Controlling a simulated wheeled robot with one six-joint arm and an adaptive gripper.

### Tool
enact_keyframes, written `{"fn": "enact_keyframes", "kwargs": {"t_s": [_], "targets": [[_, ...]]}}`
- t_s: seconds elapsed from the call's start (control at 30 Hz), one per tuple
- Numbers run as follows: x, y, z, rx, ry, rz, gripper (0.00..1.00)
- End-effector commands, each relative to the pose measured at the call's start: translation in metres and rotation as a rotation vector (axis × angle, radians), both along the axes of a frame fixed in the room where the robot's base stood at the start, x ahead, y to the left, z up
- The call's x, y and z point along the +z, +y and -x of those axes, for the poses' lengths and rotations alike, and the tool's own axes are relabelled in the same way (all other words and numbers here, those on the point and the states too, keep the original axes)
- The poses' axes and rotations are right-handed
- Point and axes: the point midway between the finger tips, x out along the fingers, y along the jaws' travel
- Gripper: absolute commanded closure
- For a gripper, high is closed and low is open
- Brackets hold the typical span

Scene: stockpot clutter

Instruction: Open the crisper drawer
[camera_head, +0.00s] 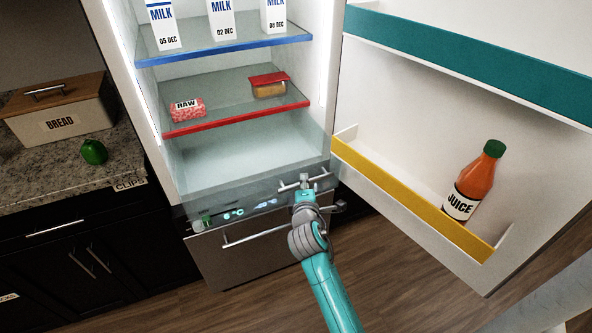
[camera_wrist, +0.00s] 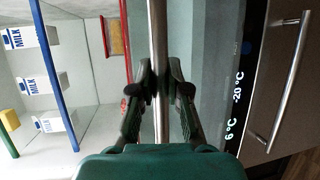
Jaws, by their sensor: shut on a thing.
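The crisper drawer (camera_head: 240,190) is the clear, grey-blue drawer at the bottom of the open fridge, below the red-edged shelf. Its front panel also shows in the wrist view (camera_wrist: 205,50). The metal bar handle (camera_wrist: 157,25) runs upright through the middle of the wrist view. My gripper (camera_head: 303,184) is at the right part of the drawer front. In the wrist view its two dark fingers (camera_wrist: 162,78) are shut on the handle, one on each side of the bar. How far the drawer stands out is hard to tell.
The fridge door (camera_head: 410,110) stands open at the right, with a juice bottle (camera_head: 474,185) in its yellow-edged bin. The lower drawer's handle (camera_head: 255,236) sits below. A counter with a bread box (camera_head: 62,110) is at the left. Wooden floor (camera_head: 400,290) is free in front.

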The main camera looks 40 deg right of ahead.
Motion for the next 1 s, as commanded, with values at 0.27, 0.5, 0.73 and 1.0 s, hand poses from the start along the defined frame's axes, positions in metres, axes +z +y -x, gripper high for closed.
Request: {"fn": "enact_keyframes", "kwargs": {"t_s": [0.27,0.5,0.73,1.0], "targets": [[-0.001,0.007,0.024,0.000,0.002,0.000,1.00],[-0.001,0.008,0.026,0.001,0.001,-0.001,1.00],[-0.001,0.008,0.025,0.001,0.001,-0.001,0.70],[0.000,0.008,0.025,0.000,0.000,0.000,0.59]]}}
